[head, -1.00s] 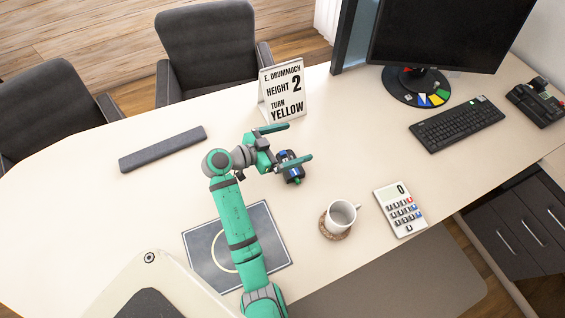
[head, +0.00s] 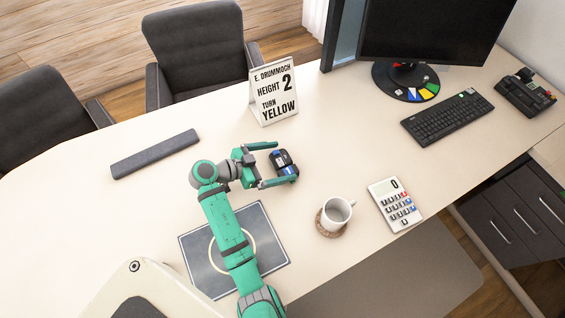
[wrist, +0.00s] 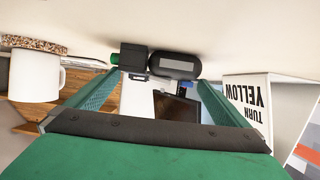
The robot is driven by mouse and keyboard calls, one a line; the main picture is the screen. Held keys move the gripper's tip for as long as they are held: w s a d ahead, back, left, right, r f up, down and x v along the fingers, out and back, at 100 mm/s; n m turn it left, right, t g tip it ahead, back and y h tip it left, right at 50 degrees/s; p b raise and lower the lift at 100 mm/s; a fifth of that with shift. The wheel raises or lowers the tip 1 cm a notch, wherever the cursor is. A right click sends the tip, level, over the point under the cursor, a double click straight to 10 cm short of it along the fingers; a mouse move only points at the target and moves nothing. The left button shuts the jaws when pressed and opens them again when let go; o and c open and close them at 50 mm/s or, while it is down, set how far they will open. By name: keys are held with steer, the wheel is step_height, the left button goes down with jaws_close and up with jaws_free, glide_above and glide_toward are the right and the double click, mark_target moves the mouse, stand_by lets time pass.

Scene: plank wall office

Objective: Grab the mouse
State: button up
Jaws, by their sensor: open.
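A small dark object with blue patches (head: 284,160), which I take to be the mouse, lies on the pale desk. In the wrist view it shows as a black rounded body with a grey panel (wrist: 175,66), beside a boxy black part with a green end. My gripper (head: 286,163) is open, its green fingers pointing at the object, one tip on each side of it in the head view. In the wrist view my gripper (wrist: 158,80) has the object just beyond its fingertips, and I cannot tell whether they touch it.
A white mug (head: 337,212) on a cork coaster and a calculator (head: 395,204) are to the right. A sign (head: 273,92) stands behind the object. A dark mat (head: 205,268) lies under my arm. A grey bar (head: 155,154) is at left; a keyboard (head: 447,117) is far right.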

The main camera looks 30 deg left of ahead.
mark_target(282, 160)
steer(key=shift+x, duration=2.2)
steer(key=c, duration=0.9)
steer(key=shift+c, duration=0.2)
